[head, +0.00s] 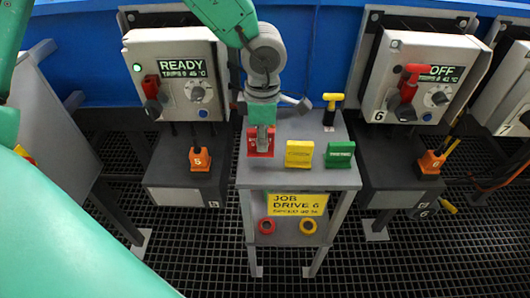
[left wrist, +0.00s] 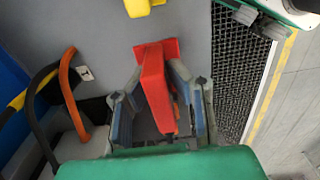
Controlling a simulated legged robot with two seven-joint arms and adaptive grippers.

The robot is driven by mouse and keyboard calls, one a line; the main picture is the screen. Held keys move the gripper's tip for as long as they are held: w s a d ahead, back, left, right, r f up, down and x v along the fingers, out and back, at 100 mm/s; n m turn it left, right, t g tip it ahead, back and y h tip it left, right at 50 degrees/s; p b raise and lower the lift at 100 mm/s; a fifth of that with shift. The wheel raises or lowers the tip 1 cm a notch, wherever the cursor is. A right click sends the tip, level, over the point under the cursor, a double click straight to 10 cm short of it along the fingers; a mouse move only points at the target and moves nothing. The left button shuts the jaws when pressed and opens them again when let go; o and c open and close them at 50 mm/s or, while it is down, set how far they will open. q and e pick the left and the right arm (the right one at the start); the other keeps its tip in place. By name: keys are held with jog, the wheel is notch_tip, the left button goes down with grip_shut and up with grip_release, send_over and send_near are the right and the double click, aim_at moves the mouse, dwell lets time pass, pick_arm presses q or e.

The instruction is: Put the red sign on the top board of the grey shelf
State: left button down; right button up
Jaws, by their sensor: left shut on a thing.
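The grey shelf (head: 245,177) stands in the middle of the head view, between two dark cabinets. The red sign (head: 252,143) is at the left part of its top board, partly hidden by my left gripper (head: 262,146). My left gripper comes down from above and is shut on the red sign. In the left wrist view the red sign (left wrist: 157,88) is between the two fingers (left wrist: 160,115), over the grey board (left wrist: 185,22). I cannot tell whether its base touches the board. My right gripper is not in view.
A yellow sign (head: 299,154) and a green sign (head: 340,154) stand on the same board, right of the red sign. A yellow-handled tool (head: 332,106) stands behind them. Control boxes (head: 180,75) flank the shelf. Red and yellow rings (head: 267,226) are lower on the shelf.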

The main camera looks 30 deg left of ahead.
pick_arm(q)
jog(key=shift+d+f, duration=0.1)
jog(key=shift+f, duration=0.3)
jog(key=f, duration=0.1)
jog(key=f+b, duration=0.1)
jog(key=f, duration=0.1)
jog(key=shift+a+f, duration=0.1)
jog(key=shift+a, duration=0.65)
jog(key=c, duration=1.5)
grip_release()
jog(key=shift+d+r, duration=0.2)
jog(key=shift+d, duration=0.35)
jog(key=r+p, duration=0.1)
jog(key=r, duration=0.2)
jog(key=r+p, duration=0.1)
jog(key=r, duration=0.3)
jog(key=r+p, duration=0.1)
jog(key=r, duration=0.3)
jog(key=shift+a, duration=0.25)
jog(key=shift+d+r+p, duration=0.15)
jog(key=shift+r+p, duration=0.15)
jog(key=shift+r, duration=0.15)
jog(key=shift+a+f, duration=0.1)
jog(key=shift+a, duration=0.15)
